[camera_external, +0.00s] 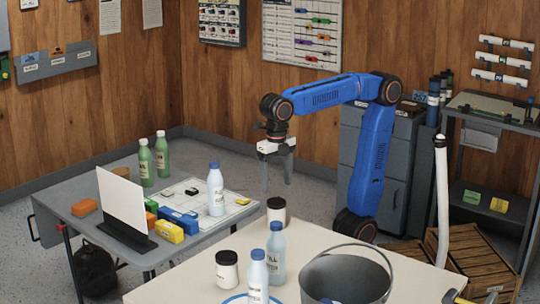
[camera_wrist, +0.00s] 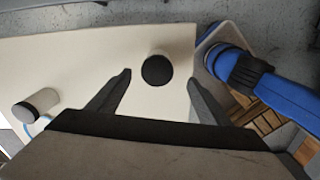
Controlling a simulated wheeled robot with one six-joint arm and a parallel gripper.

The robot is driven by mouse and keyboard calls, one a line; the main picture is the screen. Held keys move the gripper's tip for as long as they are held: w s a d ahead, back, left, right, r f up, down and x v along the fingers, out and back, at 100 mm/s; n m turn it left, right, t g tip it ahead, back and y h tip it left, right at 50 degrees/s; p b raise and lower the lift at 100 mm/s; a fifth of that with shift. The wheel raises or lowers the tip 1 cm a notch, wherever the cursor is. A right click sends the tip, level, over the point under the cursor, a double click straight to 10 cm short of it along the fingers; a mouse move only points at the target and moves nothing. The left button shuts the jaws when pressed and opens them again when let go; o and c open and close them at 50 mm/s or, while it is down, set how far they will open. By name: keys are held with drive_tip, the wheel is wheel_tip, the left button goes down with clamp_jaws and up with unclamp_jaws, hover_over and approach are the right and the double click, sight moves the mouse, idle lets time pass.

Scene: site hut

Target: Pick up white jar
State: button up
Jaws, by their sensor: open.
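A white jar with a black lid (camera_external: 276,214) stands upright near the far edge of the cream table. In the wrist view its round dark lid (camera_wrist: 157,70) shows from above, between my fingertips in the picture, with a thin pale rim of its body. A second white jar with a black lid (camera_external: 227,273) stands nearer the front; a jar also shows at the left of the wrist view (camera_wrist: 36,106). My gripper (camera_external: 278,182) points down above the far jar, open and empty; its spread fingers also show in the wrist view (camera_wrist: 160,78).
A grey table (camera_external: 85,220) with bottles and small boxes is behind to the left. Wooden crates (camera_external: 475,270) are on the floor at right.

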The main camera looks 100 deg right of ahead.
sight(277, 200)
wheel_tip(277, 200, down, 8)
drive_tip(key=shift+r, duration=0.15)
drive_tip(key=shift+a+f, duration=0.2)
drive_tip(key=shift+f, duration=1.1)
drive_tip(key=shift+a+f, duration=0.2)
drive_tip(key=shift+f, duration=1.05)
drive_tip(key=shift+c, duration=0.4)
drive_tip(key=c, duration=1.3)
